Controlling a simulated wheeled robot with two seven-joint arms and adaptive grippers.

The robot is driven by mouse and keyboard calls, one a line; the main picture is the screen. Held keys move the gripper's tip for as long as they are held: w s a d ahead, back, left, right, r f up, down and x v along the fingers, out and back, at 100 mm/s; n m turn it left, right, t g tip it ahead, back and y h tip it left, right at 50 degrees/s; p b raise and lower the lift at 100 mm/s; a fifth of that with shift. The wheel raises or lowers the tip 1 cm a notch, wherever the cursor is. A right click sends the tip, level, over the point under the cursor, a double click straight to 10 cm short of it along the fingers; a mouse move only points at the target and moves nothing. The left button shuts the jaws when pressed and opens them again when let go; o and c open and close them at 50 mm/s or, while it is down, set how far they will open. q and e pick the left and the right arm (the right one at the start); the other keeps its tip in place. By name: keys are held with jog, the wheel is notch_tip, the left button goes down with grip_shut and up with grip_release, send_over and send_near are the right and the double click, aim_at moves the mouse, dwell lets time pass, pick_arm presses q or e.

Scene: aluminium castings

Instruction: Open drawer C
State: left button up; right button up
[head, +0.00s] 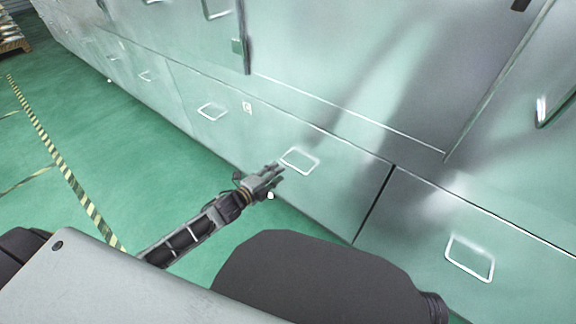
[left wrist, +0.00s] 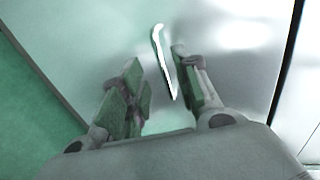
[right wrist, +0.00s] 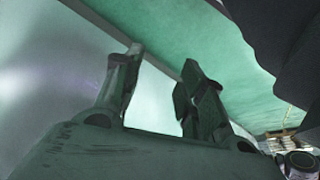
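A wide pale green drawer front (head: 335,190) runs along the bottom of the cabinet and is flush with it. It carries a small white label (head: 247,107), too small to read, and two metal loop handles, a left one (head: 212,112) and a right one (head: 299,160). My left gripper (head: 280,174) is just in front of the right handle. In the left wrist view its fingers (left wrist: 155,95) are apart, with the bright handle bar (left wrist: 163,60) between and beyond their tips; contact cannot be told. My right gripper (right wrist: 160,80) is open and empty near a pale panel; the head view does not show it.
Another low drawer with a loop handle (head: 470,258) lies to the right, past a dark vertical gap. Larger cabinet doors stand above. The green floor (head: 140,150) at left is clear, with black-and-yellow tape (head: 62,161). A loaded pallet (head: 14,38) is at far left.

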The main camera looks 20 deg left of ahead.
aim_at(288, 164)
pick_arm(q)
jog(key=shift+b+x, duration=1.2)
jog(key=shift+x, duration=2.8)
pick_arm(e)
jog(key=shift+t+y, duration=0.3)
jog(key=shift+t, duration=0.1)
jog(key=f, duration=0.2)
jog(key=a+f, duration=0.1)
jog(key=f, duration=0.2)
jog(key=shift+w+a+f, duration=0.1)
jog(key=shift+w+f, duration=0.1)
jog(key=shift+f, duration=0.05)
jog(key=shift+w+r, duration=0.1)
pick_arm(q)
grip_shut()
pick_arm(e)
jog(key=shift+w+r, duration=0.15)
jog(key=shift+r, duration=0.05)
